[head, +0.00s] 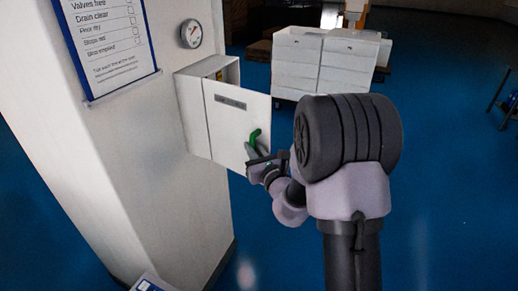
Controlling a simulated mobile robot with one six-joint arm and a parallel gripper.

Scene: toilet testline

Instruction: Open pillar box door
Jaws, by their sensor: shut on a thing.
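The white box (192,115) is mounted on the pillar, left of the middle in the head view. Its white door (228,122) has a grey label strip and a green handle (254,135) near its right edge. My gripper (255,159) is at the lower right of the door, shut on the green handle. The handle's lower part and the fingertips are partly hidden by the gripper body.
The pale pillar (150,160) carries a round gauge (191,34) and a framed checklist (106,38). White cabinets (322,62) stand at the back. A dark stand (503,95) is at the right edge. The blue floor (450,190) to the right is clear.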

